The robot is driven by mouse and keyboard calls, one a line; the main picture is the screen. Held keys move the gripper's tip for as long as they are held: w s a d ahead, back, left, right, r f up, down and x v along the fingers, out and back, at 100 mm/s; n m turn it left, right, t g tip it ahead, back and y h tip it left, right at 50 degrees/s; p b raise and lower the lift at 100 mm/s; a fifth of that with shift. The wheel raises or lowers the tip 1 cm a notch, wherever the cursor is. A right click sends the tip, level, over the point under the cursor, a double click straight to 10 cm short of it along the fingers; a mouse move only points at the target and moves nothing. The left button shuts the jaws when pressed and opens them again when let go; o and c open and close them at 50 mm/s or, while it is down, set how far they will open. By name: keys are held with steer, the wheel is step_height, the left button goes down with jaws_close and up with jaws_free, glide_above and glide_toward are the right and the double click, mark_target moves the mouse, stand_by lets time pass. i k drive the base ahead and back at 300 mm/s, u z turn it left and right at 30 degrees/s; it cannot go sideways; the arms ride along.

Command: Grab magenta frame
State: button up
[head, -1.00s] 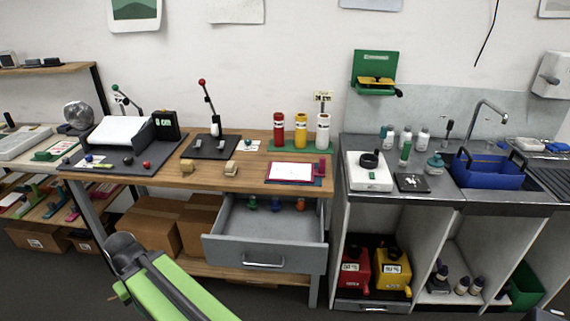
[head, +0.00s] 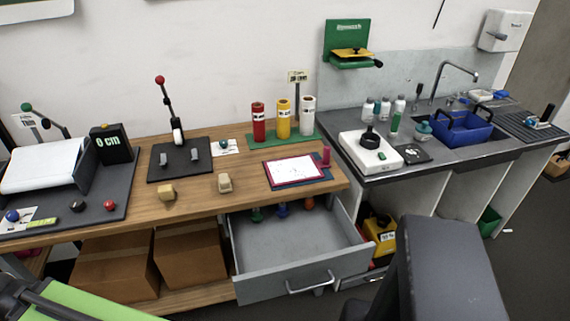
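The magenta frame (head: 269,174) lies flat on a dark blue mat (head: 322,180) on the wooden bench, left of the sink counter. It has a white sheet inside its thin magenta border. A small magenta upright piece (head: 326,155) stands at its right corner. Parts of my arm show at the lower left and lower right of the head view. My gripper's fingertips cannot be made out, and nothing of my arm touches the frame.
A grey drawer (head: 300,262) stands open below the frame, with small coloured knobs inside. Red (head: 258,124), yellow (head: 283,120) and white rolls (head: 307,117) stand behind the frame on a green base.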

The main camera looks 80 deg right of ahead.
mark_target(280, 172)
steer(key=z, duration=1.4)
steer(key=k, duration=0.5)
steer(key=i, duration=0.5)
